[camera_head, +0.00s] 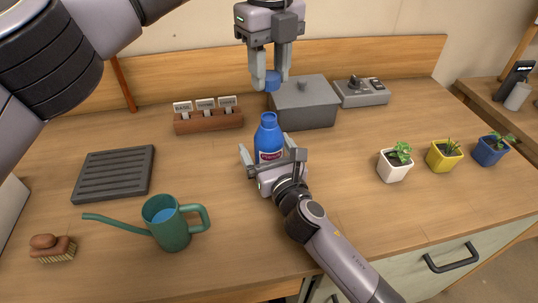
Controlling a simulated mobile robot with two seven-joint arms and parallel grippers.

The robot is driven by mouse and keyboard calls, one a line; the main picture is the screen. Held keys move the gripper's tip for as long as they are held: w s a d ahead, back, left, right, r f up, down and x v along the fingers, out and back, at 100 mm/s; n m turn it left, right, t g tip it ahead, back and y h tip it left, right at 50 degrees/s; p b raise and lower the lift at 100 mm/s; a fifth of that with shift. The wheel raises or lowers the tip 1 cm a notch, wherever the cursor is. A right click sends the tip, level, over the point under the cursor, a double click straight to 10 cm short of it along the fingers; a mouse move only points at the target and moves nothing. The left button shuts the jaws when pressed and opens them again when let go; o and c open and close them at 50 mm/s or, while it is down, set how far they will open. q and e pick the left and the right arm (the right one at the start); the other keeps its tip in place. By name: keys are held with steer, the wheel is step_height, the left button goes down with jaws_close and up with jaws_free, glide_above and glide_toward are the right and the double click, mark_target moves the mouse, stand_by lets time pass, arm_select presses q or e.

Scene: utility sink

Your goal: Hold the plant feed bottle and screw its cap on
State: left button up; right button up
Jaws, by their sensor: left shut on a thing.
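The blue plant feed bottle (268,135) stands upright on the wooden worktop, with a red and white label low on its front. Its neck is bare at the top. My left gripper (272,77) points down from above and is shut on a small blue cap (272,84). The cap is above the bottle and apart from it. My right gripper (273,158) comes in low from the front right, with a finger on each side of the bottle's lower part. I cannot tell whether these fingers touch the bottle.
A grey box (305,104) with a lid stands close behind the bottle. A green watering can (172,232), a dark slatted tray (115,174) and a brush (52,249) lie to the left. Several potted plants, one in a white pot (394,168), stand at right.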

mark_target(270, 117)
arm_select(q)
steer(key=shift+f, duration=0.1)
arm_select(e)
steer(key=c, duration=1.5)
arm_select(q)
steer(key=shift+f, duration=2.4)
steer(key=shift+f, duration=0.1)
steer(key=shift+f, duration=0.8)
steer(key=shift+f, duration=0.55)
